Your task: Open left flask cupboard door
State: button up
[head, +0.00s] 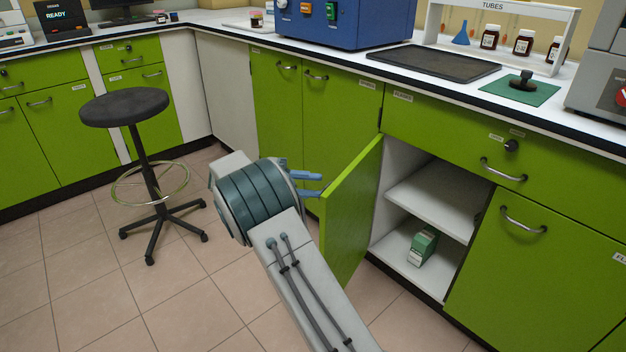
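The left flask cupboard door (349,217) is green and stands swung well out from the cabinet, hinged on its left side. The open cupboard (432,200) shows a white shelf and a green-and-white box (423,246) on its floor. My gripper (312,184) is at the left, outer side of the door, near its free edge. Two blue fingers show beyond my wrist, partly hidden by it. I cannot tell whether they touch the door or hold its handle, which is out of sight.
The closed right cupboard door (540,258) has a metal handle, and a drawer (460,133) sits above the opening. A black stool (125,107) stands at the left. Tiled floor (190,305) is clear in front.

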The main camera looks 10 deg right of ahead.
jog(key=shift+s+a+f+p, duration=0.15)
jog(key=shift+a+p, duration=0.4)
jog(key=shift+a, duration=0.3)
jog(key=shift+s+a+f+p, duration=0.1)
jog(key=shift+a+p, duration=0.4)
jog(key=shift+a, duration=0.3)
jog(key=shift+s+a+f+p, duration=0.15)
jog(key=shift+a+p, duration=0.4)
jog(key=shift+a, duration=0.3)
